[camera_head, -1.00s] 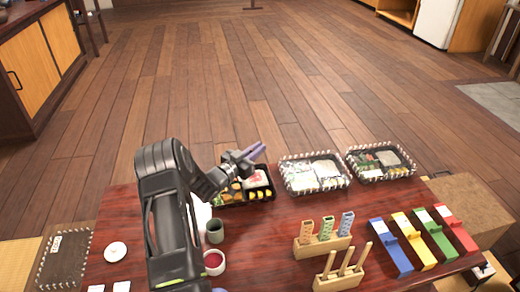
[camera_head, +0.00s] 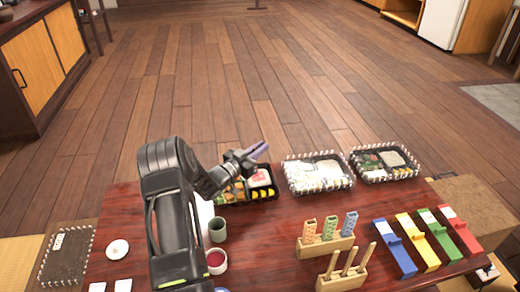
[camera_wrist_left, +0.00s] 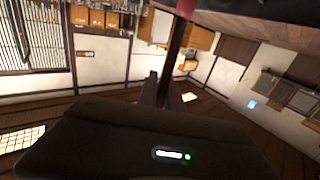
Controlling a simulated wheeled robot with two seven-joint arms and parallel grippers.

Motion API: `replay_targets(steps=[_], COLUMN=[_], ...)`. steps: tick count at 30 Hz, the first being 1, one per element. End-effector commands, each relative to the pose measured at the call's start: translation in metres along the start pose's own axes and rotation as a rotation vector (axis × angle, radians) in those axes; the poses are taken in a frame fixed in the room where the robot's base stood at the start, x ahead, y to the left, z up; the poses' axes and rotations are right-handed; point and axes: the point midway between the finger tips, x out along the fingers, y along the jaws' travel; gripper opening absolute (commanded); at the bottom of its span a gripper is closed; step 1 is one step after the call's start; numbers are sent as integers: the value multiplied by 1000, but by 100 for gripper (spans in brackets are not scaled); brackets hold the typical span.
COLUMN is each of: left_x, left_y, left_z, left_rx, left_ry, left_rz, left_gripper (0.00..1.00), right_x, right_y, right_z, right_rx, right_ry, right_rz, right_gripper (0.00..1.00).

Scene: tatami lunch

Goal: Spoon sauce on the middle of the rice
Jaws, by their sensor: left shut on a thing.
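My left gripper (camera_head: 259,150), with purple fingers, is at the far side of the table, above and near the left lunch box (camera_head: 272,197). In the left wrist view, the fingers (camera_wrist_left: 163,92) are shut on a long dark stick-like handle (camera_wrist_left: 175,55), which I take for the spoon. A reddish patch shows at its far end. The spoon is not distinct in the head view. A white cup of red sauce (camera_head: 215,259) stands by my forearm. My right gripper is not in view.
Two covered lunch boxes (camera_head: 318,189) (camera_head: 413,177) stand to the right. A green cup (camera_head: 217,232) is behind the sauce. Wooden stands (camera_head: 326,248) (camera_head: 342,284) and several coloured holders (camera_head: 395,250) fill the table's right half. A white round dish (camera_head: 117,249) lies left.

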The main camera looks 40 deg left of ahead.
Motion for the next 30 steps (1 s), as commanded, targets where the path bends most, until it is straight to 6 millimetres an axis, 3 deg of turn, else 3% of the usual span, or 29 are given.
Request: replay_targets(steps=[30], left_x=[9], left_y=[8], left_z=[2], left_rx=[-1], left_ry=[-2], left_rz=[2], left_gripper=[0], right_x=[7], right_y=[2], right_z=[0], right_rx=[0], right_ry=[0], right_rz=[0], right_gripper=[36])
